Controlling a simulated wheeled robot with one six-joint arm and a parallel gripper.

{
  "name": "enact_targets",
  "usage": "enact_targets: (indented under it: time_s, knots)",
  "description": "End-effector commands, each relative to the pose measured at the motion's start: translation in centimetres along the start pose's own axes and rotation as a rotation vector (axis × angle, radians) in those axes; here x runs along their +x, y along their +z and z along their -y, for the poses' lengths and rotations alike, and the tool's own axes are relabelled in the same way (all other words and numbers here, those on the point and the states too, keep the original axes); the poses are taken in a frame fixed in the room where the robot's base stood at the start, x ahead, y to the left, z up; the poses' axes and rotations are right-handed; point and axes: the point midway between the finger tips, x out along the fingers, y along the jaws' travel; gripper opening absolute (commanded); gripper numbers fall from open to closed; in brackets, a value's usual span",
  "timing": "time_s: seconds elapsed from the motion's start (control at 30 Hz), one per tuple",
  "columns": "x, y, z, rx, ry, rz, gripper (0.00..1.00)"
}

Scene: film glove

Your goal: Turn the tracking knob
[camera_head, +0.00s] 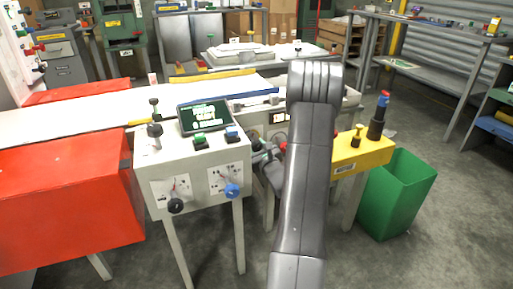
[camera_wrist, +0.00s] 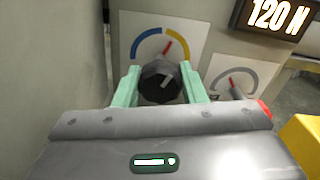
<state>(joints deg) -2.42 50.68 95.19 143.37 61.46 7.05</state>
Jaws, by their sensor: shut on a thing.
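In the wrist view a black knob (camera_wrist: 159,84) with a pale mark on its face sits in front of a white dial plate (camera_wrist: 137,24). The plate has a blue and yellow arc, and its red pointer leans up and to the right. No label naming the knob is readable. My gripper (camera_wrist: 160,80) has its pale green fingers on both sides of the knob, shut on it. In the head view my gripper (camera_head: 268,166) is partly hidden behind my arm, low in front of the machine, and the held knob is hidden.
A second dial (camera_wrist: 236,78) with a grey arc and a "120 N" display (camera_wrist: 276,16) are to the right. A grey console (camera_head: 195,163) with black and blue knobs stands left of my arm. A yellow box (camera_head: 362,152) and green bin (camera_head: 398,195) stand right.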

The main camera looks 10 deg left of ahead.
Motion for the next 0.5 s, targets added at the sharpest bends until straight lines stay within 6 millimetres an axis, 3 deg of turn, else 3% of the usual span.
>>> enact_targets:
  time_s: [0.3,0.5]
  knots:
    - [-0.03,0.02,0.03,0.257,0.000,0.000,0.15]
    - [-0.03,-0.01,0.04,0.332,0.000,0.000,0.15]
